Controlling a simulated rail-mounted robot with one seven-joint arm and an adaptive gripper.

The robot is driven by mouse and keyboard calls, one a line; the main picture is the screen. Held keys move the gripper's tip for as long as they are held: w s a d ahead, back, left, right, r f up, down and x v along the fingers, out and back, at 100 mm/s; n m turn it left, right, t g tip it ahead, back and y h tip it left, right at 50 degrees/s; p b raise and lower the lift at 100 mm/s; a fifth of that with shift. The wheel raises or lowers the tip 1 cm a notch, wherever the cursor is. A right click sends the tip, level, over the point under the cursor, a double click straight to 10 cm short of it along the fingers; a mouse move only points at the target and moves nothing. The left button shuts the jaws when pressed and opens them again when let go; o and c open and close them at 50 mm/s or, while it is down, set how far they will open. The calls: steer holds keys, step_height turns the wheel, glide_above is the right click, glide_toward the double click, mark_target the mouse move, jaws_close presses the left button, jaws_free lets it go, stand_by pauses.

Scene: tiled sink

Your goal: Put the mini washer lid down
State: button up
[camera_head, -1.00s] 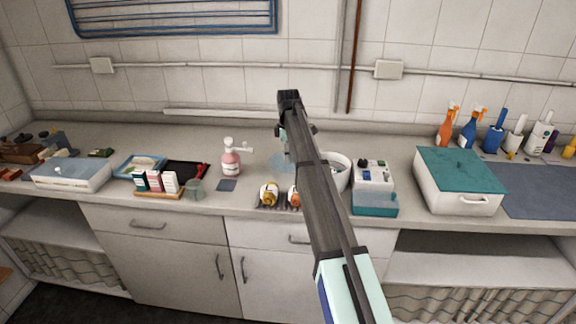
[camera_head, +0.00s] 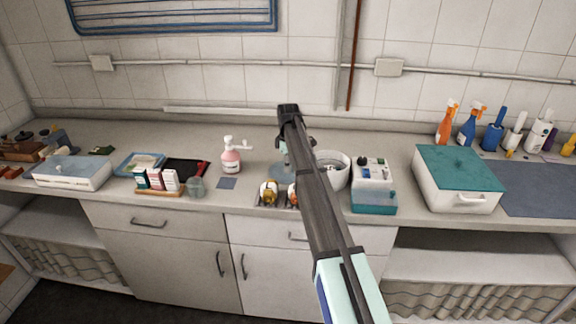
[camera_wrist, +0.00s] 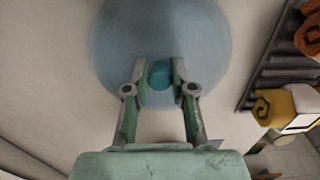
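The mini washer lid, a pale blue translucent disc with a teal knob, fills the upper middle of the wrist view (camera_wrist: 110,50). In the head view it shows partly behind my arm, at the counter's middle (camera_head: 278,172). My gripper (camera_wrist: 160,76) points down at it, with its two fingers on either side of the knob, apparently shut on it. The lid looks level, at or just above the counter; I cannot tell whether it touches. A white round tub (camera_head: 341,167), apparently the washer body, stands open to the right, partly hidden by my arm.
A rack with rolled cloths (camera_head: 268,193) lies close in front of the lid. A white-and-teal box (camera_head: 373,190) stands right of the tub. Counter behind the lid is clear.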

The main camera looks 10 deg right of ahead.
steer(key=shift+o, duration=1)
steer(key=shift+r, duration=0.15)
step_height(320, 180, up, 12)
steer(key=b, duration=0.2)
